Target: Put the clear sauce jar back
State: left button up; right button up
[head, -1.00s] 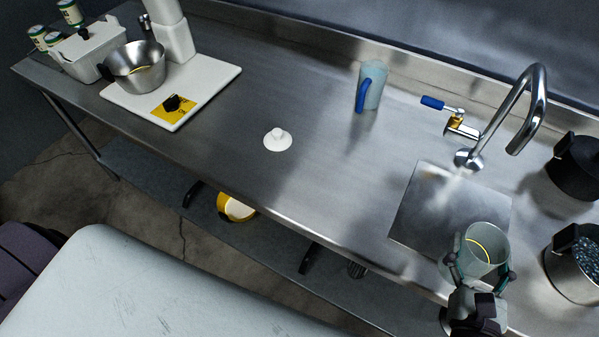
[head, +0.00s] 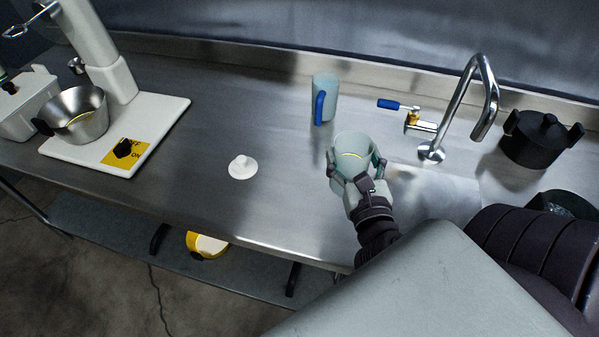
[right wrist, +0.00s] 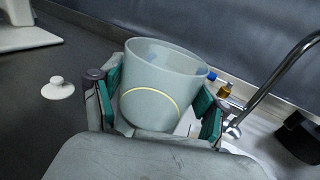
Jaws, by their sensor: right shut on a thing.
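The clear sauce jar (head: 352,150) is a pale, see-through, open cup with a yellow line on it. My right gripper (head: 356,172) is shut on it, with a finger on each side. The right wrist view shows the jar (right wrist: 160,90) upright between the green finger pads of the gripper (right wrist: 158,105). I cannot tell whether its base touches the counter. A white knobbed lid (head: 243,167) lies on the counter to the left of the jar; it also shows in the right wrist view (right wrist: 58,89). My left gripper is not in view.
A pale pitcher with a blue handle (head: 325,98) stands behind the jar. The faucet (head: 470,105) and black pot (head: 542,138) are to the right. A mixer with a metal bowl (head: 78,115) stands at the left. The counter around the lid is clear.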

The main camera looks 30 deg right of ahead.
jog(key=shift+w+a+f+b, duration=0.3)
jog(key=shift+w+f, duration=0.2)
jog(key=shift+f, duration=0.05)
jog(key=shift+w+a+f+b, duration=0.3)
jog(key=shift+w+f, duration=0.2)
jog(key=shift+f, duration=0.05)
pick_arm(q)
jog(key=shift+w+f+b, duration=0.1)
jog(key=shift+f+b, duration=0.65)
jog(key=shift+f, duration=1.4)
pick_arm(e)
jog(key=shift+w+a+f, duration=0.65)
jog(key=shift+w+f, duration=0.5)
jog(key=shift+f, duration=0.2)
jog(key=shift+w+a+f, duration=0.7)
jog(key=shift+w+f, duration=0.45)
jog(key=shift+f, duration=0.2)
jog(key=shift+w+a+f, duration=0.65)
jog(key=shift+w+f, duration=0.5)
jog(key=shift+f, duration=0.2)
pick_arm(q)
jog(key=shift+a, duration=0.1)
pick_arm(e)
jog(key=shift+f, duration=0.15)
jog(key=o, duration=1.4)
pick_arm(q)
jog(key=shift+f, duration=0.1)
pick_arm(e)
jog(key=shift+o, duration=0.2)
jog(key=shift+r, duration=0.2)
